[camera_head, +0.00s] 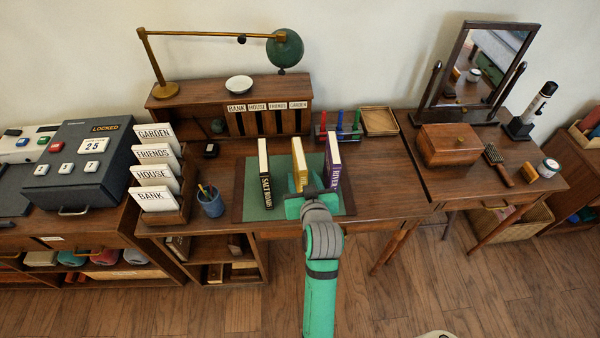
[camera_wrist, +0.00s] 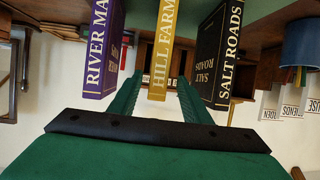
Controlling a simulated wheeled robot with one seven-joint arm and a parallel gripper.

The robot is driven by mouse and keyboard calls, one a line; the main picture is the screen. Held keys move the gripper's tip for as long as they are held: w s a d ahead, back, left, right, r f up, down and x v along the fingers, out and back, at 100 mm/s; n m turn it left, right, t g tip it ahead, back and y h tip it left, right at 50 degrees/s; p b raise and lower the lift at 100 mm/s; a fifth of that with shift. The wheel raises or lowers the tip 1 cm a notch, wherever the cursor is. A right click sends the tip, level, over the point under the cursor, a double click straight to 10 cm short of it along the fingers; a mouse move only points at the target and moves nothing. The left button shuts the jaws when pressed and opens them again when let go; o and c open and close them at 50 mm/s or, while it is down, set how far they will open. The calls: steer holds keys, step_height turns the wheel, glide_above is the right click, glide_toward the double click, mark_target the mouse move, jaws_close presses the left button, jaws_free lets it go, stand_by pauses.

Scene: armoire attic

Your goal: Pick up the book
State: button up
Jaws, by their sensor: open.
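Three books stand upright and apart on the desk's green mat (camera_head: 283,207). The black "Salt Roads" book (camera_head: 265,172) is on the left, a yellow book (camera_head: 299,160) in the middle and the purple "River" book (camera_head: 333,160) on the right. My gripper (camera_head: 308,192) is open in front of the yellow book. The wrist view is upside down and shows the yellow "Hill Farm" spine (camera_wrist: 166,45) between my green fingers (camera_wrist: 160,98). The purple book (camera_wrist: 101,45) and black book (camera_wrist: 220,50) lie outside them. Contact with the yellow book cannot be told.
A blue pencil cup (camera_head: 210,203) and a rack of labelled cards (camera_head: 162,200) stand left of the mat. A rack of coloured tubes (camera_head: 338,134) and a wooden tray (camera_head: 379,121) are behind right. The desktop right of the mat is clear.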

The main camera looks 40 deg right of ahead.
steer(key=shift+d+r+x, duration=0.1)
steer(key=shift+r+x, duration=0.05)
steer(key=shift+x, duration=1.9)
steer(key=shift+d+r+x, duration=0.1)
steer(key=shift+r+x, duration=0.1)
steer(key=shift+x, duration=1.8)
jaws_close()
